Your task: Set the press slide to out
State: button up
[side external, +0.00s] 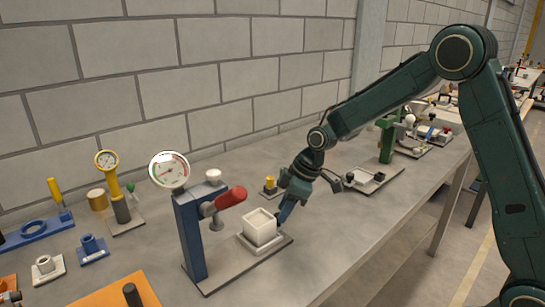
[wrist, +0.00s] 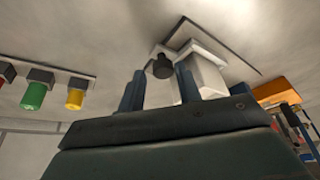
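The press (side external: 190,235) has a blue column, a round gauge on top and a red-gripped lever. On its base plate (side external: 215,283) sits a white, box-shaped slide (side external: 259,228), which also shows in the wrist view (wrist: 205,72). A dark round knob (wrist: 160,66) is on the slide's near side in the wrist view. My gripper (side external: 284,213) is low at the right side of the slide. In the wrist view its two blue fingers (wrist: 160,84) are apart, with the knob seen in line with the gap between them. I cannot tell whether the fingers touch it.
A small yellow-topped fixture (side external: 270,185) stands behind my gripper. A flat plate with fittings (side external: 368,178) lies to its right. A yellow gauge stand (side external: 115,195) and blue fittings are at left, with an orange plate (side external: 115,293) in front. The bench's front strip is clear.

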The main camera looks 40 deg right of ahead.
jog(key=v, duration=1.2)
jog(key=shift+r, duration=0.35)
jog(key=shift+s+d, duration=0.1)
jog(key=shift+s, duration=0.05)
jog(key=s+r+m+t+h, duration=0.15)
jog(key=s+r+m, duration=0.4)
jog(key=s, duration=0.85)
jog(key=s+m+h, duration=0.1)
jog(key=s+m, duration=0.2)
jog(key=s, duration=1)
jog(key=shift+s+d+f+t+h, duration=0.35)
jog(key=shift+t, duration=0.1)
